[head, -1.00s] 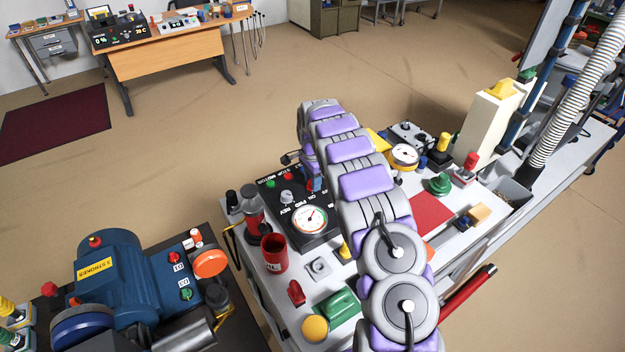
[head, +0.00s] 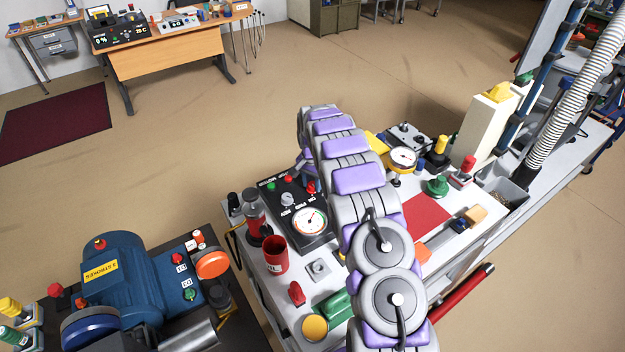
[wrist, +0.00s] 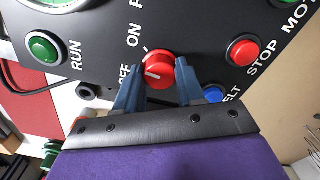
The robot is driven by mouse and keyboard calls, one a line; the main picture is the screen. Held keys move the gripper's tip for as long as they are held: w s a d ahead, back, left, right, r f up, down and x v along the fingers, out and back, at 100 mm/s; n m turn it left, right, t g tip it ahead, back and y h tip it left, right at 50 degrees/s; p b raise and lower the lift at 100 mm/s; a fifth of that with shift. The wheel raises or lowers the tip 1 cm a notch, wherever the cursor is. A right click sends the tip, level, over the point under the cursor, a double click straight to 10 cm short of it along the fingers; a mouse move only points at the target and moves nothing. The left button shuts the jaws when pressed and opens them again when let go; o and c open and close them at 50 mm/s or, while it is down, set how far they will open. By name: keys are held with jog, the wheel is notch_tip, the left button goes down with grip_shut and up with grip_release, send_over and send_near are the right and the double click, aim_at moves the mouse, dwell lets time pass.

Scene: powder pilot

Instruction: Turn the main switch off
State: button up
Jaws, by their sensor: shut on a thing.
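The main switch is a red round knob (wrist: 157,71) with a white mark on its face, on a black panel beside the printed words ON and OFF. It also shows in the head view (head: 311,187), partly behind my arm. My gripper (wrist: 159,84) has its two blue fingers on either side of the knob and is shut on it. The left finger covers part of the OFF label. In the head view my gripper (head: 307,179) is mostly hidden by my purple and grey arm.
On the panel are a green RUN button (wrist: 44,48), a red STOP button (wrist: 243,50) and a blue button (wrist: 213,94). A pressure gauge (head: 310,221) and a red cup (head: 274,254) stand close by on the crowded bench. The floor behind is clear.

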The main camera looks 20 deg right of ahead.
aim_at(313, 184)
jog(key=n+p, duration=0.1)
jog(key=n, duration=0.3)
jog(key=shift+n, duration=0.3)
jog(key=shift+n+p, duration=0.7)
jog(key=shift+n, duration=1.2)
jog(key=o, duration=1)
jog(key=shift+r, duration=0.1)
notch_tip(313, 184, up, 17)
jog(key=shift+w+r+p, duration=0.1)
jog(key=shift+p, duration=0.35)
